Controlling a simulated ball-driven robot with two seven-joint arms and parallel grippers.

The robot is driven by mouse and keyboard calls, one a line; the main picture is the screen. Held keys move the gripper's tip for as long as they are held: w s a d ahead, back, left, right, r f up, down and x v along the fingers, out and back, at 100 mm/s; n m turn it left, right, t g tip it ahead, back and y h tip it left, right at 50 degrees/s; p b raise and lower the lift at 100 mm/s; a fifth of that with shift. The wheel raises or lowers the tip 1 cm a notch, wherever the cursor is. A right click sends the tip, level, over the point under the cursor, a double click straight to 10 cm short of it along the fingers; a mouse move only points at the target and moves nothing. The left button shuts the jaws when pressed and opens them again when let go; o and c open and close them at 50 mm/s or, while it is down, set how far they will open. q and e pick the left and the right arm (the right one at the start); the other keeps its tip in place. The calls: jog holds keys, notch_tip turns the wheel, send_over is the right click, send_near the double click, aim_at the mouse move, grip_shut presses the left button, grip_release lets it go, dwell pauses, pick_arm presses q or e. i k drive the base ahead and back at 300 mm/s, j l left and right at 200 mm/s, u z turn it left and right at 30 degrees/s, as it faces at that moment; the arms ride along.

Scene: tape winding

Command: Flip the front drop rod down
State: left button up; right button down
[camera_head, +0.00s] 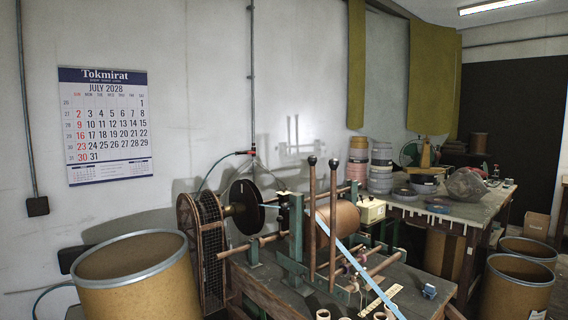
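Two upright brown rods with black ball knobs stand side by side at the tape winding machine, a left rod (312,215) and a right rod (333,220). I cannot tell for sure which is the front drop rod. Both look near vertical, and their lower ends are by the machine's green frame (296,225). Behind them is a large brown roll (345,217). A pale blue tape (352,260) slants from the roll down to the right, passing by the rods. Neither of my grippers is in view.
A large brown drum (138,285) stands at the left front, with two more drums at the lower right, one of them nearer (517,290). A mesh belt guard (203,240) flanks the machine. A back table (470,208) holds stacked tape rolls (381,168).

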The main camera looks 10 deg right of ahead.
aim_at(334, 163)
jog(key=i+u, duration=0.1)
jog(key=i, duration=0.3)
jog(key=i+l+u, duration=0.15)
jog(key=i, duration=0.2)
jog(key=i+l+u, duration=0.1)
jog(key=i, duration=0.3)
